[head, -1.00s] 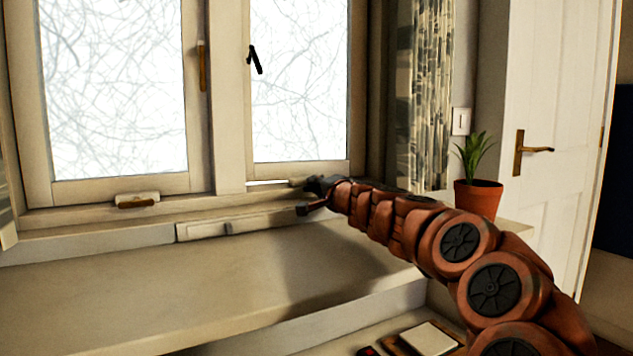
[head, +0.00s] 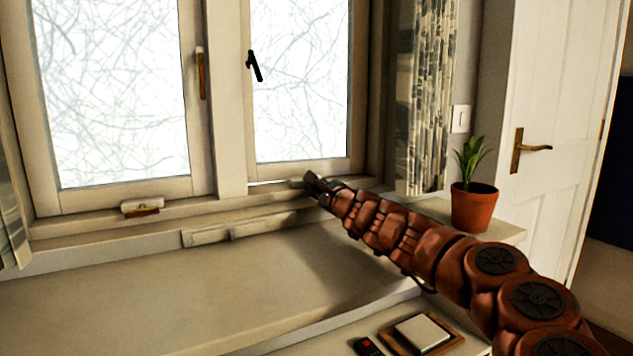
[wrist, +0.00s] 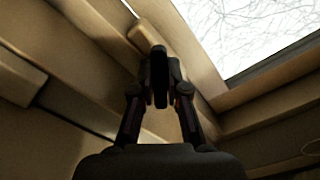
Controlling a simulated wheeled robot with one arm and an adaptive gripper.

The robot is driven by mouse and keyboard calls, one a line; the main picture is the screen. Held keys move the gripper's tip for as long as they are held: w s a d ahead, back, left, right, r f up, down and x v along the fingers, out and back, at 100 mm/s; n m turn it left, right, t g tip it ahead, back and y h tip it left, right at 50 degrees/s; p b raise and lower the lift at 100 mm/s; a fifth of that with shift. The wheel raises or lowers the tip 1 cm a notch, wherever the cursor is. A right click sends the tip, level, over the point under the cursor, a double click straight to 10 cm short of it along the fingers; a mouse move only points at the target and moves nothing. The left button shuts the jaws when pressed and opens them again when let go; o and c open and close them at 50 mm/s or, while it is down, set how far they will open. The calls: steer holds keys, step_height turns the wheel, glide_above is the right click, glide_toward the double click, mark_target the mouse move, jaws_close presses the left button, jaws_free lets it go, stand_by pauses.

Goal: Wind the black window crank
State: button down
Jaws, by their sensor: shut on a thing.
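The black window crank (wrist: 160,75) stands between my fingers in the wrist view. It is at a cream housing (wrist: 143,36) on the sill below the right window. My gripper (wrist: 160,90) is shut on the crank, with one finger on each side. In the head view my gripper (head: 316,187) reaches the sill at the foot of the right window (head: 300,75), and the crank is mostly hidden there. A thin bright strip (head: 275,183) shows under that window's frame.
A black latch (head: 254,66) is on the right window's frame. The left window has a brown crank (head: 145,211) at its base. A potted plant (head: 474,205) stands right of my arm. A framed switch or tray (head: 422,334) lies at the front. The wide ledge (head: 170,290) is clear.

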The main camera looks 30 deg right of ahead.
steer(key=m, duration=0.5)
steer(key=shift+f+m, duration=0.1)
steer(key=shift+m, duration=0.2)
steer(key=m+b, duration=0.1)
steer(key=m, duration=0.5)
steer(key=shift+a, duration=0.1)
steer(key=m, duration=0.5)
steer(key=shift+f+m+b, duration=0.1)
steer(key=shift+m+b, duration=0.3)
steer(key=m+b, duration=0.1)
steer(key=m, duration=0.4)
steer(key=shift+m, duration=0.3)
steer(key=c, duration=1.2)
jaws_free()
steer(key=shift+o, duration=0.2)
steer(key=shift+r, duration=0.2)
